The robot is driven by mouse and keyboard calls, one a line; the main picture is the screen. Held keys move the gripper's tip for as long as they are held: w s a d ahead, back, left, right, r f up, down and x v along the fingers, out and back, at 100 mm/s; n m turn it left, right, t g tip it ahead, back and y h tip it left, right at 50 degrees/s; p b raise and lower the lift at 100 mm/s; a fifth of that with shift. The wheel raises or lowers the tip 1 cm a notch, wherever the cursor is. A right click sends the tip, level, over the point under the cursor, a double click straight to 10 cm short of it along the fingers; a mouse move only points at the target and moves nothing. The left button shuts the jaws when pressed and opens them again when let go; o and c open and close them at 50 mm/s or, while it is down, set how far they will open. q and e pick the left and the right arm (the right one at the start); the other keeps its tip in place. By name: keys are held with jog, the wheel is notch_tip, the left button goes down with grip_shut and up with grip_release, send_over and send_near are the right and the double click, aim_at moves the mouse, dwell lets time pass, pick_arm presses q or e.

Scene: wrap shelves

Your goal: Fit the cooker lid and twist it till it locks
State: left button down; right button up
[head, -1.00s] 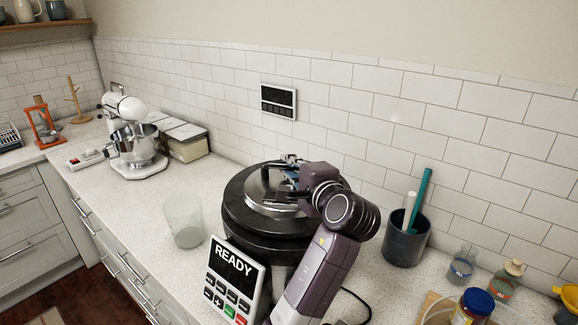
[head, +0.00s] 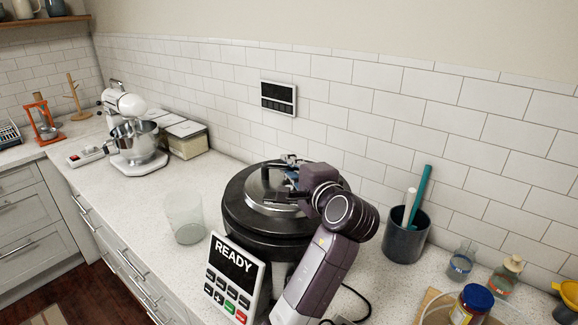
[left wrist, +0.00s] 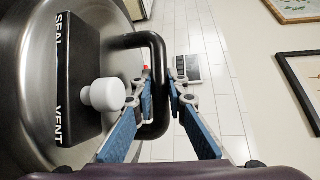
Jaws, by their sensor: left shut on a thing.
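The cooker (head: 240,242) stands on the counter with a dark round rim and a front panel (head: 231,277) that reads READY. The steel lid (head: 262,207) lies on top of it; I cannot tell whether it is locked. In the left wrist view the lid (left wrist: 22,100) carries a black plate (left wrist: 76,80) marked SEAL and VENT, a white knob (left wrist: 103,95) and a black bar handle (left wrist: 152,45). My left gripper (head: 290,178) is over the lid, with its blue-padded fingers (left wrist: 160,100) shut on the handle. My right gripper is out of view.
A clear cup (head: 184,220) stands left of the cooker. A dark utensil pot (head: 404,240), small bottles (head: 461,262) and a blue-lidded jar (head: 473,304) stand to the right. A stand mixer (head: 135,140) is farther left. The tiled wall is close behind the cooker.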

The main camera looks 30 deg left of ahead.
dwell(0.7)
pick_arm(q)
jog(key=shift+f+p, duration=0.3)
jog(key=shift+p, duration=0.15)
dwell(0.8)
